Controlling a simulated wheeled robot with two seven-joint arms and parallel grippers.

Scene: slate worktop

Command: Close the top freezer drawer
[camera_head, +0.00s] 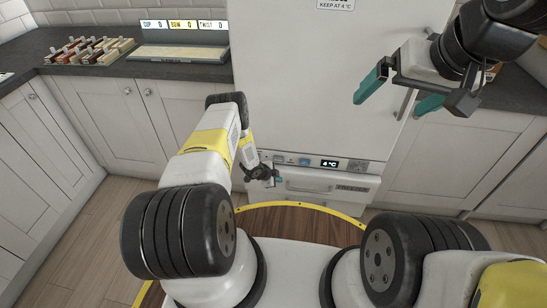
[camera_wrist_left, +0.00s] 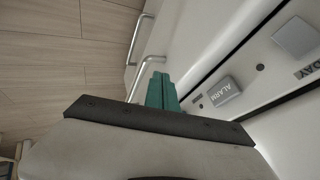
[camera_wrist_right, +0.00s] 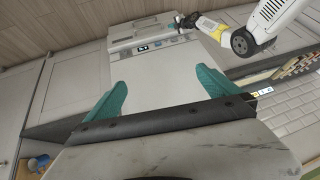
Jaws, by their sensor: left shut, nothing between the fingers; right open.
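The white fridge-freezer (camera_head: 320,90) stands in front of me. Its top freezer drawer (camera_head: 325,198) is low down, below the control strip (camera_head: 310,161), with a bar handle and a FREEZER label. I cannot tell how far it stands out. The left wrist view shows two bar handles, the nearer one (camera_wrist_left: 148,70) beside my fingers. My left gripper (camera_head: 278,181) is shut and empty at the drawer's left side; its teal fingertips (camera_wrist_left: 161,86) are together, and contact with the drawer is unclear. My right gripper (camera_head: 400,95) is open and empty, raised before the fridge door's right side.
The counter at the left holds a rack of coloured items (camera_head: 90,50) and a board (camera_head: 180,54) below small signs. Cabinets (camera_head: 115,120) flank the fridge. A yellow-edged curve (camera_head: 300,205) lies on the floor before the drawer. An ALARM button (camera_wrist_left: 224,91) is near my left fingers.

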